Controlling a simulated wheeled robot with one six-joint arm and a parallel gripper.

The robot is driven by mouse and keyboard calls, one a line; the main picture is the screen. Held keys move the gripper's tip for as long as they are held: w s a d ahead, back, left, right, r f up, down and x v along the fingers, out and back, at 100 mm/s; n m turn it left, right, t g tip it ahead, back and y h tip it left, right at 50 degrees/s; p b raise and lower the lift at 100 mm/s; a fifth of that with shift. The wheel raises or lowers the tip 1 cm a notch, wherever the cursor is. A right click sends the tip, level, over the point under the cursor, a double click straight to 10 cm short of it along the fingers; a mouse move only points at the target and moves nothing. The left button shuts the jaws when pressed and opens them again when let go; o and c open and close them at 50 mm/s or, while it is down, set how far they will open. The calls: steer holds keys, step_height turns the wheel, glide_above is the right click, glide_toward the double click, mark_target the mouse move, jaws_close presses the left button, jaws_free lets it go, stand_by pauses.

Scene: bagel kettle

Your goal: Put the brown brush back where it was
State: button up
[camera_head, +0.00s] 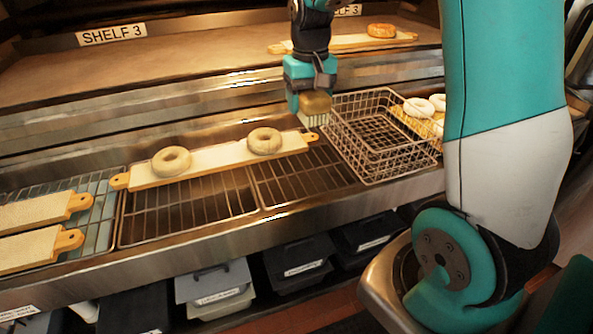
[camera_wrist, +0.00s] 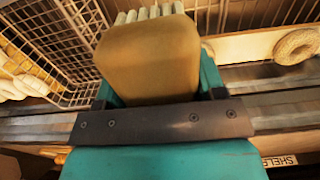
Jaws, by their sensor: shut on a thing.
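The brown brush (camera_head: 315,102) is held in my gripper (camera_head: 311,92), bristles down, in the head view. In the wrist view the brush (camera_wrist: 150,60) fills the top middle, with its pale bristles at the upper edge and my gripper's teal fingers (camera_wrist: 210,78) on either side. The brush is just left of the wire basket (camera_head: 372,133) and close to the right handle end of the long board (camera_head: 220,160). I cannot tell whether the bristles touch anything.
Two pale bagels (camera_head: 171,161) (camera_head: 264,141) sit on the long board across the wire racks (camera_head: 185,215). More pale bagels (camera_head: 418,107) lie behind the basket at right. A board with a browned bagel (camera_head: 381,31) is on the upper shelf. Two boards (camera_head: 35,213) lie at left.

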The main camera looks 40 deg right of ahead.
steer(key=p, duration=0.2)
glide_above(305, 180)
step_height(305, 180, down, 14)
steer(key=shift+a+f, duration=0.1)
steer(key=shift+f, duration=2.55)
steer(key=shift+f, duration=0.1)
steer(key=o, duration=0.9)
step_height(305, 180, up, 12)
steer(key=b, duration=0.2)
steer(key=s+a+r+n+y, duration=0.1)
steer(key=s+a+r+n, duration=0.1)
steer(key=s+a+r, duration=0.3)
steer(key=s+a+r+n+y, duration=0.1)
steer(key=a+r+n, duration=0.15)
steer(key=a, duration=0.45)
steer(key=s+a+r+n+y, duration=0.1)
steer(key=s+a+r+n, duration=0.1)
steer(key=s+a, duration=0.3)
steer(key=s+a+r+n+y, duration=0.1)
steer(key=s+a+r+n, duration=0.2)
steer(key=s, duration=0.8)
steer(key=shift+a+n, duration=0.45)
steer(key=shift+a, duration=0.8)
